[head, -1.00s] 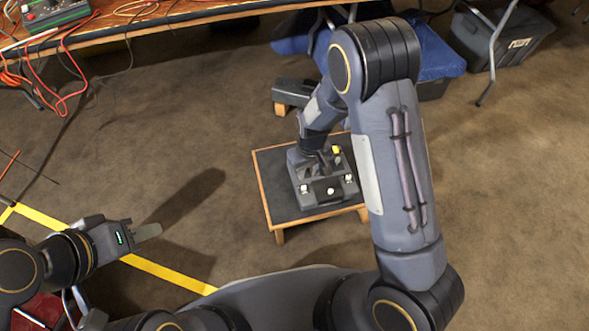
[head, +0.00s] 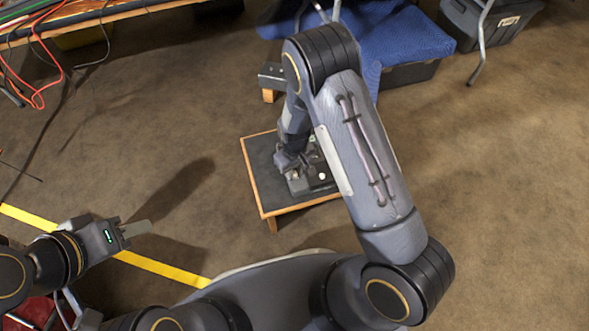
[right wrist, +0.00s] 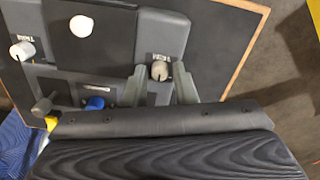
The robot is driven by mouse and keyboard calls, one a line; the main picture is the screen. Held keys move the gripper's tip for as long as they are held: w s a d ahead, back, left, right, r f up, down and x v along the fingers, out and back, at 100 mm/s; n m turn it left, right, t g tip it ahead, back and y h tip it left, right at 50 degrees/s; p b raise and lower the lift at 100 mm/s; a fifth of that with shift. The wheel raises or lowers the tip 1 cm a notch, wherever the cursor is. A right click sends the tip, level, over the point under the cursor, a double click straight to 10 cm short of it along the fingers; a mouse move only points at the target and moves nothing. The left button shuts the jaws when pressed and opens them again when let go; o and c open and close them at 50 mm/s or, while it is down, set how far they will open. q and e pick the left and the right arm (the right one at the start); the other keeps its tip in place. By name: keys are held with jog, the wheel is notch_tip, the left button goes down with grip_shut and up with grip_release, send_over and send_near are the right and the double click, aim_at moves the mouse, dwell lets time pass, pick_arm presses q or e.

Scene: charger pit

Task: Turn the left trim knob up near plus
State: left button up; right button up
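The control box (head: 319,184) sits on a low wood-edged stand, mostly covered by my right arm in the head view. In the right wrist view, the left trim knob (right wrist: 160,71) is a small grey-white knob beside a trim label. My right gripper (right wrist: 159,88) has one finger on each side of this knob, with apparent gaps, so it looks open. The knob's pointer and plus mark are not readable. The other trim knob (right wrist: 22,51) is at the left of this view. My left gripper (head: 137,229) is over the floor, far from the box; its finger gap is unclear.
A white ball knob (right wrist: 82,26), blue knob (right wrist: 95,103) and grey lever (right wrist: 42,104) stand on the box near my right gripper. The stand (head: 262,187) has bare top left of the box. Blue cloth (head: 390,40) lies behind.

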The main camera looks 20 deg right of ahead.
grip_shut()
